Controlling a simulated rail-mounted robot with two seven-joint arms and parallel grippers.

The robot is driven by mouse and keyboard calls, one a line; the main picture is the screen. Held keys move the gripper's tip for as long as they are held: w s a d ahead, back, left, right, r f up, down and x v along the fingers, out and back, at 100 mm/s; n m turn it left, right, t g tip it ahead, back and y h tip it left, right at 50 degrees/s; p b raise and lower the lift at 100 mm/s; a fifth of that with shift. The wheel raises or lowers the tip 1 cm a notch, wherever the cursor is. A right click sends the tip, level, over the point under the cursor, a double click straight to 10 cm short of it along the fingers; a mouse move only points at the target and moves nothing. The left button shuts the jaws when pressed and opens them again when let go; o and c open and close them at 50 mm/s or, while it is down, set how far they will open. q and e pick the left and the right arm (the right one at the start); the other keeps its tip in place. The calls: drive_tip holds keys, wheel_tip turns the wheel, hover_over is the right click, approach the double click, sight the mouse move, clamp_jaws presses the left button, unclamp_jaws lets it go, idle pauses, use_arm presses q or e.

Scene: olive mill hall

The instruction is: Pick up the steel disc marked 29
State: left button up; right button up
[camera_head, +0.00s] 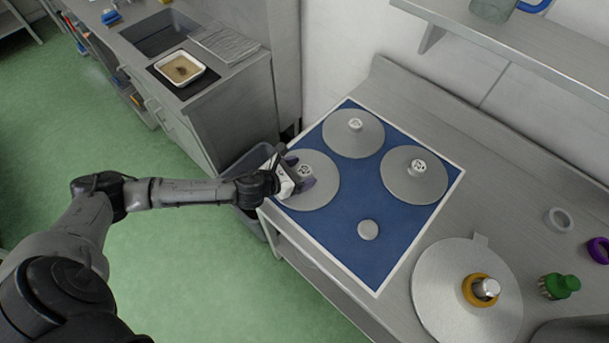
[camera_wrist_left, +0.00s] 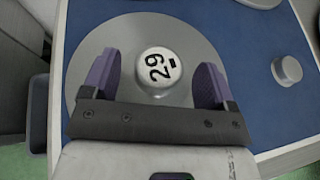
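The steel disc marked 29 lies flat on the blue mat; it shows in the head view (camera_head: 318,190) and fills much of the left wrist view (camera_wrist_left: 90,65). Its raised white knob (camera_wrist_left: 158,70) carries the black number 29. My left gripper (camera_head: 302,172) is over this disc, partly covering it in the head view. In the left wrist view its two purple fingers (camera_wrist_left: 158,80) stand apart, one on each side of the knob, with gaps between. Whether the fingertips are down at knob height is hard to tell. My right gripper is in neither view.
Two more knobbed discs, a rear one (camera_head: 345,142) and a right one (camera_head: 402,188), lie on the blue mat (camera_head: 345,235) with a small grey knob (camera_head: 368,230). A larger disc (camera_head: 440,290) with a yellow ring lies at the right. A wall shelf (camera_head: 520,40) overhangs the bench.

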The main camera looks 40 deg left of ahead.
use_arm(q)
drive_tip(key=c, duration=1.2)
drive_tip(key=shift+c, duration=0.2)
